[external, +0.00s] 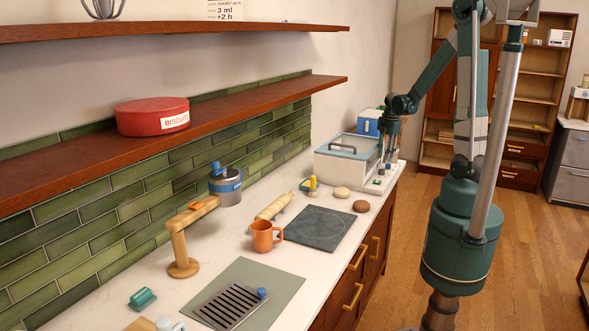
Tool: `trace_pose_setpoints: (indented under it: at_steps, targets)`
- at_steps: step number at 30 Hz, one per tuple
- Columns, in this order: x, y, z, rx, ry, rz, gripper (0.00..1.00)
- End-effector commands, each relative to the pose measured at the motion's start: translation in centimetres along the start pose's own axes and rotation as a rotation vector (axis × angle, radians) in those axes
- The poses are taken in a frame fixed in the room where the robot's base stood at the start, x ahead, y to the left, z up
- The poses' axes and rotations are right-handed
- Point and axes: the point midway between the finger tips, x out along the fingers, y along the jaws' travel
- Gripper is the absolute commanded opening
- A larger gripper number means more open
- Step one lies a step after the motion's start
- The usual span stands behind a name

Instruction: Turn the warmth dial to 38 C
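A pale box-shaped appliance (328,165) with a blue-grey framed lid stands at the far end of the white counter. Small dark and green controls (377,182) sit low at its right front. Which of them is the warmth dial, and any temperature marks, are too small to tell. My gripper (387,163) points down just above these controls, at the appliance's right side. Its fingers are small and dark here, and I cannot tell whether they are open or touching a control.
A blue box (368,122) stands behind the appliance. Nearer are a dark square mat (318,229), an orange mug (263,238), a rolling pin (274,206), round pieces and a blue-lidded canister (225,187). Wooden shelves (190,129) overhang the counter's left side.

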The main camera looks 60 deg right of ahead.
Motion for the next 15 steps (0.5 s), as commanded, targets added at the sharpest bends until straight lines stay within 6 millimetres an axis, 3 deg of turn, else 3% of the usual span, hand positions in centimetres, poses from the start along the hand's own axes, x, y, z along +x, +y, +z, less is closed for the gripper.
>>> trace_pose_setpoints:
  at_steps: [15]
  targets:
    - [3.1,0.0,0.0,0.0,0.0,0.0,0.28]
